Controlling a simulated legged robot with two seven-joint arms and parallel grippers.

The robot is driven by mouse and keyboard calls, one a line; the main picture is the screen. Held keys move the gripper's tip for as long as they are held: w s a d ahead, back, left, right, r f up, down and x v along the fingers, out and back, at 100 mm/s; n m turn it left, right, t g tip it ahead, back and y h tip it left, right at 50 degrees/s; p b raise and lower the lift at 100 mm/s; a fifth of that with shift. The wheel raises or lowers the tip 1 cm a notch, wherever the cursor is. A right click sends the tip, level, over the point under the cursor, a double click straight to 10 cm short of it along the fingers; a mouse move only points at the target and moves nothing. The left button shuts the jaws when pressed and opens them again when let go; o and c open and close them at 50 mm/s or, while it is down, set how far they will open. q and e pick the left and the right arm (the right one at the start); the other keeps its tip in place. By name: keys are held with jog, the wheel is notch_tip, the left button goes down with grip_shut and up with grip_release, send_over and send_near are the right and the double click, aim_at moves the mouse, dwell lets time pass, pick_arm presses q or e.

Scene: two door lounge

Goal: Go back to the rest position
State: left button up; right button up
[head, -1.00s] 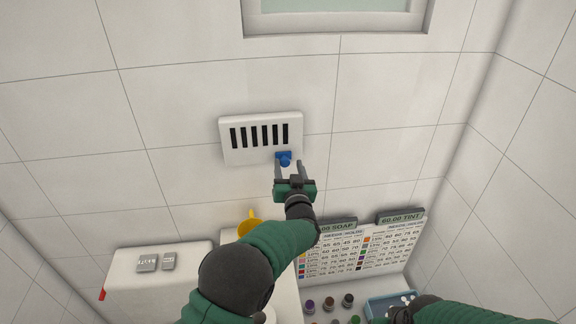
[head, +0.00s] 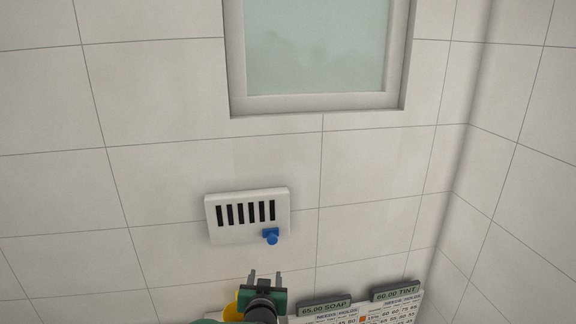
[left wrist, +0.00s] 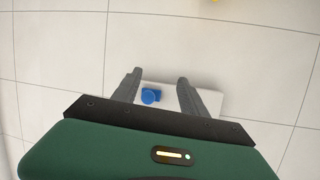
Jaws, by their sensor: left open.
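My left gripper (head: 265,275) is open and empty at the bottom of the head view, below a white slotted wall panel (head: 228,230). A blue knob (head: 271,237) sticks out at the panel's lower right, just above the fingertips in the picture and apart from them. In the left wrist view the open fingers (left wrist: 156,82) point at the wall, with the blue knob (left wrist: 151,96) seen between them on the white panel (left wrist: 207,100). My right gripper is not in view.
A frosted window (head: 318,45) is set in the tiled wall above. A yellow item (head: 232,308) is partly hidden beside my left arm. A corner wall closes the right side.

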pick_arm(q)
jog(key=s+a+f+g, duration=0.4)
jog(key=s, duration=0.7)
jog(key=s+a+f+g, duration=0.3)
jog(key=s+a+g, duration=0.1)
jog(key=s, duration=0.6)
jog(key=s+a+f+g, duration=0.3)
jog(key=s+a+f, duration=0.1)
jog(key=s, duration=0.7)
jog(key=shift+s+a+f+n+g+h, duration=0.3)
jog(key=shift+a+n+g, duration=0.1)
jog(key=shift+a, duration=0.4)
jog(key=shift+a, duration=0.35)
jog(key=shift+d, duration=0.3)
jog(key=shift+a, duration=0.1)
